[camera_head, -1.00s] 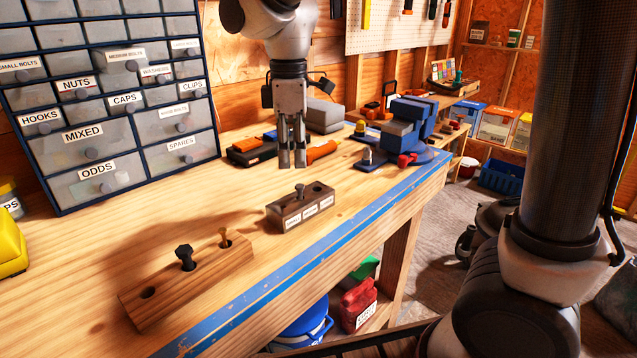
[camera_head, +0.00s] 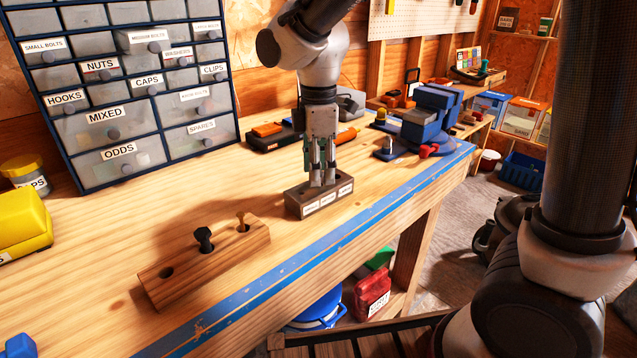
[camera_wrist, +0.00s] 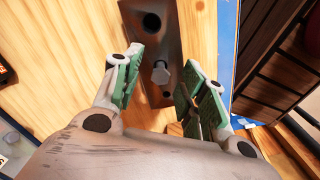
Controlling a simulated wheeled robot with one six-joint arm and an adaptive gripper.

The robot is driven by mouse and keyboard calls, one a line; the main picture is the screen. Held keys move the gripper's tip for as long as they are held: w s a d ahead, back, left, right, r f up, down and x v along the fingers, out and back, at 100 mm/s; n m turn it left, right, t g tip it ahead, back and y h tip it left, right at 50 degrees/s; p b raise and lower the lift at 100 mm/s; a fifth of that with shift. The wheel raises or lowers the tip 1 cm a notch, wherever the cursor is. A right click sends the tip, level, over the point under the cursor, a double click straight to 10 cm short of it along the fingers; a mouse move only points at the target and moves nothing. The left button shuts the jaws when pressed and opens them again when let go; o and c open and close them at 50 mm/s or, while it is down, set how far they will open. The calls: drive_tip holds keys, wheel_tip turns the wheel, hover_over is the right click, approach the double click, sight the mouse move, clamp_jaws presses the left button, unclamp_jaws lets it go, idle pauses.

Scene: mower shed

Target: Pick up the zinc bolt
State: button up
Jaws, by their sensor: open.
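The zinc bolt (camera_wrist: 161,72) is a grey hex-headed bolt standing in the middle of a dark labelled block (camera_head: 303,209). An empty hole shows at one end of the block in the wrist view. My gripper (camera_head: 322,185) is over the block, pointing down, and its fingers hide the bolt in the head view. In the wrist view my gripper (camera_wrist: 162,84) is open, with its green-padded fingers on either side of the bolt head and a gap visible on both sides.
A lighter wooden block (camera_head: 213,262) nearer the front holds a black bolt (camera_head: 204,239) and a brass-coloured bolt (camera_head: 242,222). A drawer cabinet (camera_head: 128,100) stands at the back left. A blue vise (camera_head: 425,120) stands to the right. Bench top between the blocks is clear.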

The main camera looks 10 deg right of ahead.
drive_tip(key=shift+f, duration=0.2)
clamp_jaws()
